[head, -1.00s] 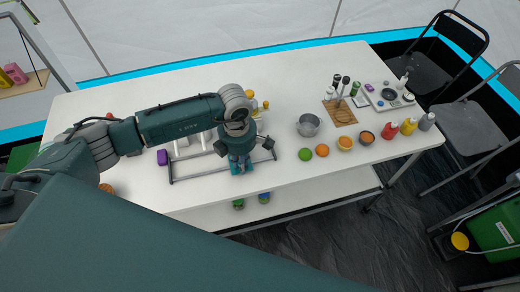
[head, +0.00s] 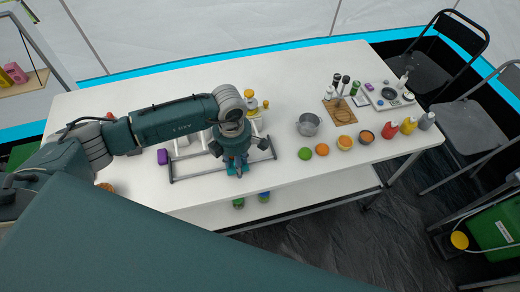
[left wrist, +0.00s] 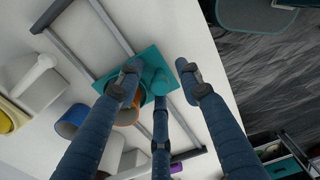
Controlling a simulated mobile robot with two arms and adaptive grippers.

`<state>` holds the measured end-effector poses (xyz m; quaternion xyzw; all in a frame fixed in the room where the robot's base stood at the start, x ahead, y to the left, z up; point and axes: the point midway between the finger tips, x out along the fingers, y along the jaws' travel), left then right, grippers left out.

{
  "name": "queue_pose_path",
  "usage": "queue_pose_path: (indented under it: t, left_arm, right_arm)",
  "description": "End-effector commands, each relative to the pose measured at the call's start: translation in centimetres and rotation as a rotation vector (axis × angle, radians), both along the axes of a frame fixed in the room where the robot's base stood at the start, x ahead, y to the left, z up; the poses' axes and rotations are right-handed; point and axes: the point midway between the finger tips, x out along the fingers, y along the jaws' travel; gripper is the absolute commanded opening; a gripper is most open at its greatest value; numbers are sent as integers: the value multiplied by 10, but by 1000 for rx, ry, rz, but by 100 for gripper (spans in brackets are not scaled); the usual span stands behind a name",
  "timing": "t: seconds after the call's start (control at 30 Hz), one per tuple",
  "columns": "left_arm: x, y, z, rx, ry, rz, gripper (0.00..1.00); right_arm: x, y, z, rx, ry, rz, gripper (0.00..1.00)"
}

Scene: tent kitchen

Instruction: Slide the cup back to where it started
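A teal piece with a flat plate and a rounded, cup-like top (left wrist: 157,80) lies between the fingers of my left gripper (left wrist: 158,82) in the left wrist view. In the head view my left gripper (head: 236,168) points down over the front of the table and hides most of this piece. Its fingers are spread, with gaps beside the teal top; contact is not clear. Which of these is the cup is not certain. My right gripper is not in view.
A grey rail frame (head: 190,175) lies around the gripper on the white table (head: 230,198). A purple block (head: 162,157) is at its left end. A metal pot (head: 308,124), a green fruit (head: 305,153) and bottles stand to the right. The table's front edge is close.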

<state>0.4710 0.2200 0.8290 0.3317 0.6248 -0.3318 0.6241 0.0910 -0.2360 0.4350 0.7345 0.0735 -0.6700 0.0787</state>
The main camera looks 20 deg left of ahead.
Motion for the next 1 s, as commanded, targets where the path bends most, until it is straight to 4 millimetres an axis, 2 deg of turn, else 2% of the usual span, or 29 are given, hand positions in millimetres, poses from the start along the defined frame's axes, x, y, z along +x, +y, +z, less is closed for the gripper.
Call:
queue_pose_path:
  t: [0.7,1.0]
  left_arm:
    - [1,0,68,-1,-2,0,36]
    - [0,0,70,0,-1,0,36]
  right_arm:
    - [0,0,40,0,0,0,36]
    - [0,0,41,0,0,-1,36]
